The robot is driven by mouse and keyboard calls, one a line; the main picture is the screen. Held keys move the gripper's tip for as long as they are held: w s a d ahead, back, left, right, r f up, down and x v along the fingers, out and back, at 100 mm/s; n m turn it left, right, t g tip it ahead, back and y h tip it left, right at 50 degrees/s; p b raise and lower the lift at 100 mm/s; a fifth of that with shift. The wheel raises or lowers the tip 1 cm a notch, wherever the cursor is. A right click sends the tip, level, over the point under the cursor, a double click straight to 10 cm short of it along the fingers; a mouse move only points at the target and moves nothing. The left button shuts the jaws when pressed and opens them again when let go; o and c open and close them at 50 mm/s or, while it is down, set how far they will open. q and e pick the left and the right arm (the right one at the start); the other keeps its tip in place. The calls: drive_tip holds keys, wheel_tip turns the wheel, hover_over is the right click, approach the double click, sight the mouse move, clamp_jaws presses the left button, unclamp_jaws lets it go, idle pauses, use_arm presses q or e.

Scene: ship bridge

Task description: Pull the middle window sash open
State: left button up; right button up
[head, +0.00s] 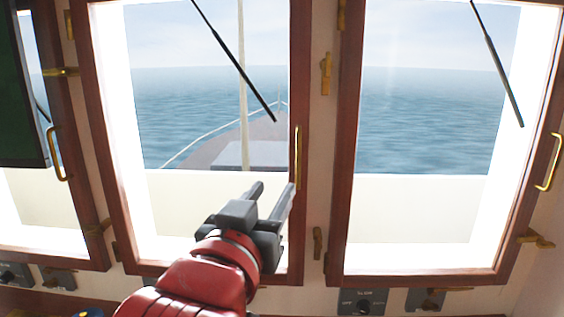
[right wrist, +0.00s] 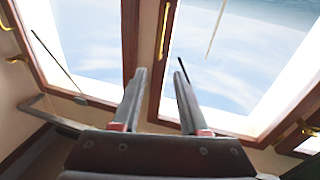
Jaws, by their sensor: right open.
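The middle window sash (head: 297,245) has a reddish-brown wooden frame and appears closed. Its upright brass handle (head: 298,157) is on the right stile. My right gripper (head: 274,186) is open and empty in front of the lower right of this sash, its fingers pointing up toward the handle. In the head view one fingertip overlaps the handle's lower end; contact cannot be told. My left gripper is out of view.
A right window sash (head: 343,200) and a left one (head: 92,215) flank the middle one, each with a brass handle. Brass latches (head: 326,72) sit on the pale posts between. A dark green panel (head: 22,90) hangs at the left. Switch boxes (head: 362,302) line the wall below.

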drive_tip(key=p, duration=0.5)
approach(298, 159)
drive_tip(key=shift+g, duration=0.3)
drive_tip(key=x, duration=0.9)
drive_tip(key=shift+r, duration=0.25)
clamp_jaws()
idle(0.4)
